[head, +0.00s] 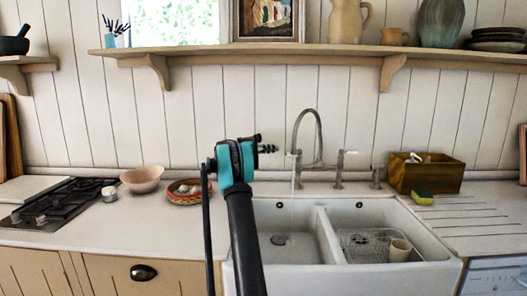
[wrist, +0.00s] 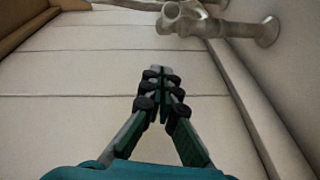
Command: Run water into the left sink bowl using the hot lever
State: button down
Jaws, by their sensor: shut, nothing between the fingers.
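The double white sink has a left bowl (head: 270,225) and a right bowl (head: 345,215). The grey bridge tap (head: 318,135) stands behind it, its gooseneck spout over the left bowl. A thin pale stream of water (head: 292,182) falls from the spout toward the left bowl. The right lever (head: 347,152) has a white handle. The left-side lever is hard to make out near the spout end and my gripper. My gripper (head: 272,149) is shut and empty, just left of the spout. In the wrist view its fingers (wrist: 161,78) are together, with tap metalwork (wrist: 185,20) beyond them.
A pink bowl (head: 142,178), a basket (head: 184,191) and a hob (head: 62,200) are left of the sink. A wooden box (head: 427,176) and a sponge (head: 422,197) are at right. A cup (head: 399,250) and rack stand in the right bowl. A shelf (head: 270,57) runs above.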

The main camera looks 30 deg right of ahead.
aim_at(289, 154)
jog(key=shift+s+d+f, duration=0.15)
jog(key=shift+s+d, duration=0.15)
jog(key=shift+s, duration=0.45)
jog(key=shift+s+d+f, duration=0.15)
jog(key=shift+s+d, duration=0.15)
jog(key=shift+s, duration=0.5)
jog(key=shift+s+d+f, duration=0.15)
jog(key=shift+s+d, duration=0.15)
jog(key=shift+s, duration=0.45)
jog(key=shift+s+a+n+t, duration=0.1)
jog(key=shift+s+n+t, duration=0.5)
jog(key=shift+t, duration=0.3)
jog(key=s+n+t, duration=0.1)
jog(key=n+t, duration=0.1)
jog(key=t, duration=0.1)
jog(key=s+n+t, duration=0.1)
jog(key=s+t, duration=0.1)
jog(key=shift+s+n+t, duration=0.15)
jog(key=shift+n+t, duration=0.25)
jog(key=shift+s+d+n+t+y, duration=0.2)
jog(key=shift+s+n+t, duration=0.5)
jog(key=shift+t, duration=0.25)
jog(key=shift+s+d+n+t+y, duration=0.2)
jog(key=shift+s+n+t, duration=0.45)
jog(key=shift+t, duration=0.3)
